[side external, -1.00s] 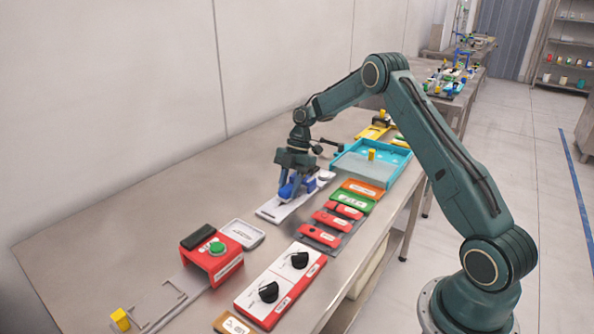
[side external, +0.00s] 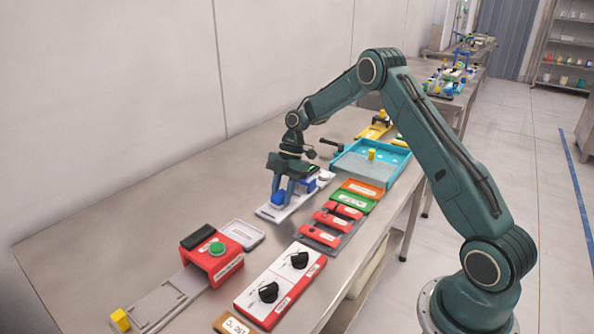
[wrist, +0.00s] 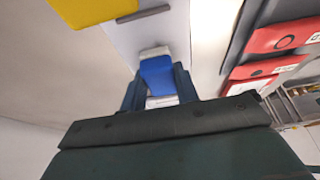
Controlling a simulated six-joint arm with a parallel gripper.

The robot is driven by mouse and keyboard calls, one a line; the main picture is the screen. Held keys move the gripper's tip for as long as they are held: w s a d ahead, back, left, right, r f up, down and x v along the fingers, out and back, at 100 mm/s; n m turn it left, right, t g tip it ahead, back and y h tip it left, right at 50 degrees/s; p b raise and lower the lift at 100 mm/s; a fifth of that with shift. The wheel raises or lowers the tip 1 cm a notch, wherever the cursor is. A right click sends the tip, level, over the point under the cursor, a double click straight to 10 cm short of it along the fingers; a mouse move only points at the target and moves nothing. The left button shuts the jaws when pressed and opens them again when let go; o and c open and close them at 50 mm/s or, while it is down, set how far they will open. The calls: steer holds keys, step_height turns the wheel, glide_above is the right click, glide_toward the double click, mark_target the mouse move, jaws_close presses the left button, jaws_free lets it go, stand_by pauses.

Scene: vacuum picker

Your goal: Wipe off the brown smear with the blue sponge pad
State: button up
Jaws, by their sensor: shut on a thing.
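My gripper (side external: 284,193) is over the white board in the middle of the table, fingers pointing down. It is shut on the blue sponge pad (side external: 278,198), which is low over the board. I cannot tell whether the pad touches it. In the wrist view the blue pad (wrist: 157,75) sits between the two fingers, with a whitish part at its far end. The white board (side external: 266,212) shows partly under the gripper. I cannot make out the brown smear in either current view; it may be hidden by the pad or gripper.
A red box with a green button (side external: 217,249) stands to the left. Red blocks (side external: 320,236) and a panel with black knobs (side external: 268,292) lie on the near side. A blue tray (side external: 371,168) is behind to the right. The table along the wall is bare.

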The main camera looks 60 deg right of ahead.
mark_target(274, 198)
steer(key=shift+a+f, duration=0.15)
steer(key=shift+a, duration=1.45)
steer(key=shift+a, duration=0.1)
steer(key=shift+r, duration=0.55)
steer(key=shift+c, duration=0.6)
steer(key=shift+r, duration=2.5)
steer(key=shift+r, duration=1.5)
